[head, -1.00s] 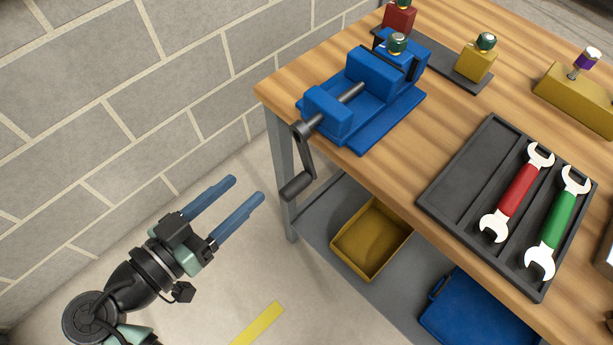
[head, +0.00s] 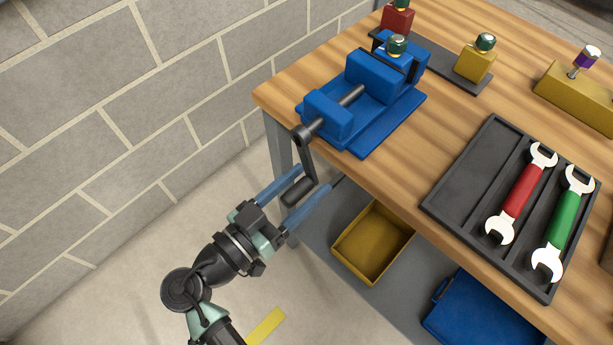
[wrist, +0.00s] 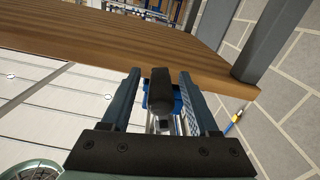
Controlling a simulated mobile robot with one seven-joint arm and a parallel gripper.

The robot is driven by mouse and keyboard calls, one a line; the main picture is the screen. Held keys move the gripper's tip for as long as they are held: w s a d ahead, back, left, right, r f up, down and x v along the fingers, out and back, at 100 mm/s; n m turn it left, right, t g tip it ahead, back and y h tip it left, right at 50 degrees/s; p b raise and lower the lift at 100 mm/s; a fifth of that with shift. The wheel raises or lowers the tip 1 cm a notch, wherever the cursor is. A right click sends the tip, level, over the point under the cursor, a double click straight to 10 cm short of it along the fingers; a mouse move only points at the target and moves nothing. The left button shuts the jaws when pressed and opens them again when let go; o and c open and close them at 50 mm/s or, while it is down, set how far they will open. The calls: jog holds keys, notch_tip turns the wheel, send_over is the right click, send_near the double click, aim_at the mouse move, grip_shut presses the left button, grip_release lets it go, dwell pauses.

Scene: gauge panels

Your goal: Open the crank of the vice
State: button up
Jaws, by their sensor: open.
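The blue vice (head: 362,98) is fixed near the left corner of the wooden bench. Its dark crank (head: 306,160) hangs down past the bench edge, with a cylindrical handle (head: 297,191) at its lower end. My gripper (head: 314,178) is open, and in the head view its two blue fingers lie on either side of the handle. In the wrist view the dark handle (wrist: 160,92) stands between the fingers of my gripper (wrist: 158,80), with gaps at its sides. Contact is not visible. A small object is clamped or held at the vice's far end.
The bench top (head: 420,150) has a dark tray (head: 455,185) with a red and a green wrench. Below, a yellow bin (head: 372,240) and a blue case (head: 470,310) sit on the lower shelf. A bench leg (head: 280,140) stands just behind the crank. A block wall (head: 120,120) is at left.

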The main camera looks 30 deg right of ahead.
jog(key=shift+w+d, duration=0.2)
jog(key=shift+d, duration=0.25)
jog(key=shift+c, duration=0.2)
grip_shut()
dwell(1.0)
